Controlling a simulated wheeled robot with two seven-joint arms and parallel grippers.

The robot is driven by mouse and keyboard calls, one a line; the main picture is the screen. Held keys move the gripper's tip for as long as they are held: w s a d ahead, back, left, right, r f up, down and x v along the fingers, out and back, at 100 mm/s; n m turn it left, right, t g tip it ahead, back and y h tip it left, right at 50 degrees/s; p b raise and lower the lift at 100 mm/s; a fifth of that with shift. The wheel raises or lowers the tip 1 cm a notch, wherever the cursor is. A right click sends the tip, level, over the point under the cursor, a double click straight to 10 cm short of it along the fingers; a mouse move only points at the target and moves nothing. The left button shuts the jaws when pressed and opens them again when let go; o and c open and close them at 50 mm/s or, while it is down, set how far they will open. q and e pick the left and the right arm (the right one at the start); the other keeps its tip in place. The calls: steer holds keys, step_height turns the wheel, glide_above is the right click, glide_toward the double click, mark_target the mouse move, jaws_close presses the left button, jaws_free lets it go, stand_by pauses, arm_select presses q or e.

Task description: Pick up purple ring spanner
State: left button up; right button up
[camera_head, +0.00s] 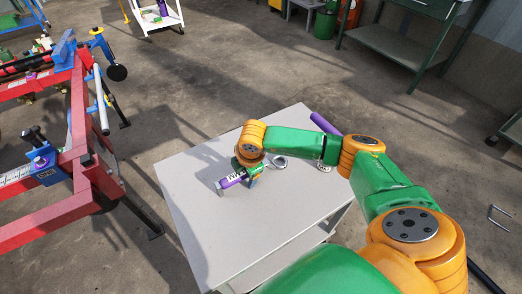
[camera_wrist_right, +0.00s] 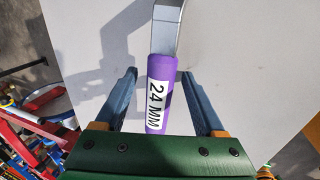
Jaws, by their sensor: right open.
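A purple-handled tool (camera_head: 232,180) lies on a light grey table (camera_head: 206,235), with a white label on its handle. In the right wrist view the purple handle (camera_wrist_right: 157,120) reads "24 MM", and its grey metal shaft runs up out of the frame. My right gripper (camera_wrist_right: 160,90) is open, with its fingers on either side of the handle and visible gaps between. It also shows over the tool in the head view (camera_head: 252,174). A grey ring end (camera_head: 280,162) lies to its right; I cannot tell which tool it belongs to. My left gripper is out of view.
Another purple handle (camera_head: 323,122) lies at the table's far right, partly hidden by my right arm. A red frame with blue clamps (camera_head: 85,150) stands left of the table. The front of the tabletop is clear. A green workbench (camera_head: 400,45) stands at the back right.

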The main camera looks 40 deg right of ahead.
jaws_close()
steer(key=shift+r, duration=0.15)
